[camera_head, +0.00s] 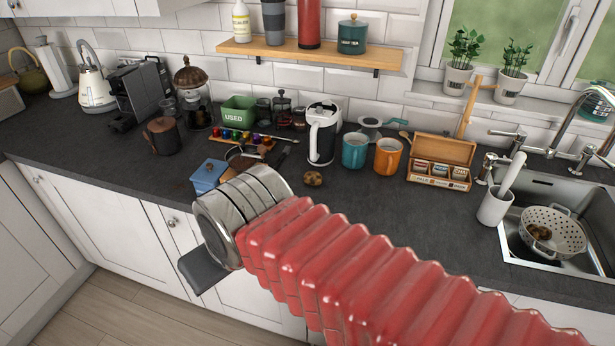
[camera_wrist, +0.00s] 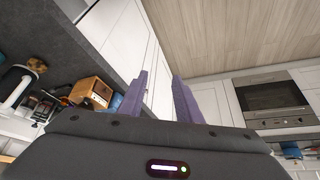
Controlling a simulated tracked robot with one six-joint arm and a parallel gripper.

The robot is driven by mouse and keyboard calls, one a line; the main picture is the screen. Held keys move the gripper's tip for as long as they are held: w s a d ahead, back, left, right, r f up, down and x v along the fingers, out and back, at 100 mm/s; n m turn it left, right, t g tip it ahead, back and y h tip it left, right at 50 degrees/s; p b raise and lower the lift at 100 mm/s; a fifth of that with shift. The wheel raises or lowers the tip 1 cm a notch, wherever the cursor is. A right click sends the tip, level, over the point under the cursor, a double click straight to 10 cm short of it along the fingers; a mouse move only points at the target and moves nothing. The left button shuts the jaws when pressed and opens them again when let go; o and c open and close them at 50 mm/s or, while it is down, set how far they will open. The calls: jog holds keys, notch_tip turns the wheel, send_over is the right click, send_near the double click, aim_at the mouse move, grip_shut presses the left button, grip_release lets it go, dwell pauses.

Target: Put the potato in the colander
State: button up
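A brown, mottled, rounded lump (camera_head: 313,179) that looks like a potato lies on the worktop in front of the white kettle. It also shows in the wrist view (camera_wrist: 37,65). The colander (camera_head: 563,232), pale with holes, sits in the sink at the right. Another brown lump (camera_head: 540,232) lies inside it; I cannot tell what it is. My gripper (camera_wrist: 160,76) is open, with two purple fingers apart and nothing between them. In the head view its dark housing hangs past the worktop's front edge, left of the lump on the worktop; the fingers are hidden there.
The white kettle (camera_head: 322,135), teal mug (camera_head: 355,150), orange mug (camera_head: 388,156) and wooden tea box (camera_head: 441,163) stand behind or beside the lump. A blue box (camera_head: 208,175) is to its left. A white utensil holder (camera_head: 495,206) stands by the sink. The worktop before the tea box is clear.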

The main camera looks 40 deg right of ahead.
jog(key=shift+o, duration=0.5)
jog(key=shift+o, duration=1.4)
jog(key=shift+w+d+r, duration=0.2)
jog(key=shift+w, duration=0.05)
jog(key=shift+o, duration=1.3)
jog(key=w+d+r+g, duration=0.1)
jog(key=w+d+r, duration=0.1)
jog(key=w+d, duration=0.4)
jog(key=shift+w+d+r+n, duration=0.4)
jog(key=shift+d, duration=0.65)
jog(key=w+d+f+n, duration=0.1)
jog(key=w+d+f, duration=0.1)
jog(key=d, duration=1.4)
jog(key=w+d+f+n+y, duration=0.1)
jog(key=w+d, duration=0.1)
jog(key=d, duration=1.5)
jog(key=shift+w+d+f, duration=0.2)
jog(key=shift+w+f, duration=0.15)
jog(key=shift+w, duration=0.05)
